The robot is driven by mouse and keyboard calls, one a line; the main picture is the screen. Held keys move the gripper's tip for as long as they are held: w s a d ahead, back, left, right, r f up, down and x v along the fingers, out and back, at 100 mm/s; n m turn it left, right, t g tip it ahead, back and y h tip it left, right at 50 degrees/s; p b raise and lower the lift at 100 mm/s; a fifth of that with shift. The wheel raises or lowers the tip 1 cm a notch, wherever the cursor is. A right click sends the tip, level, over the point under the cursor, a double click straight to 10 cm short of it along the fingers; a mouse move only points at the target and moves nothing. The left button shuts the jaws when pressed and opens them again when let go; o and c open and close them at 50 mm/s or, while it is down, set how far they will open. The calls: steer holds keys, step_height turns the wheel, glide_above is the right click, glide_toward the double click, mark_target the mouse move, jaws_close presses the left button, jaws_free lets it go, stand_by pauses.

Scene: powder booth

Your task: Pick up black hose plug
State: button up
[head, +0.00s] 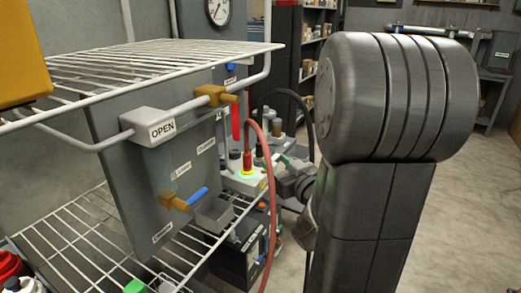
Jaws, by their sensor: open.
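I cannot clearly make out the black hose plug. A small black upright piece (277,127) stands among the fittings behind the grey panel, but I cannot tell whether it is the plug. A black hose (292,94) arches behind these fittings. My gripper (281,163) is small and partly hidden by my own arm, just right of the pale block (245,182) with the red-and-yellow fitting. It is open; I see nothing held in it. I cannot tell whether it touches anything.
A white wire shelf (150,55) and a grey panel (160,160) with an OPEN label, brass valves and a blue handle (197,195) fill the left. A red hose (271,200) hangs beside the gripper. A lower wire shelf (75,245) is below. Open floor (465,200) lies right.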

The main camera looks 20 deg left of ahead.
mark_target(262, 149)
steer(key=x, duration=0.5)
steer(key=shift+w+a, duration=0.1)
steer(key=shift+w, duration=0.05)
steer(key=shift+w+p+x, duration=0.15)
steer(key=shift+p+x, duration=0.15)
steer(key=shift+x, duration=1.1)
steer(key=shift+w+p+x, duration=0.15)
steer(key=shift+p+x, duration=0.15)
steer(key=shift+x, duration=1.05)
steer(key=shift+d, duration=0.2)
steer(key=shift+c, duration=0.2)
jaws_close()
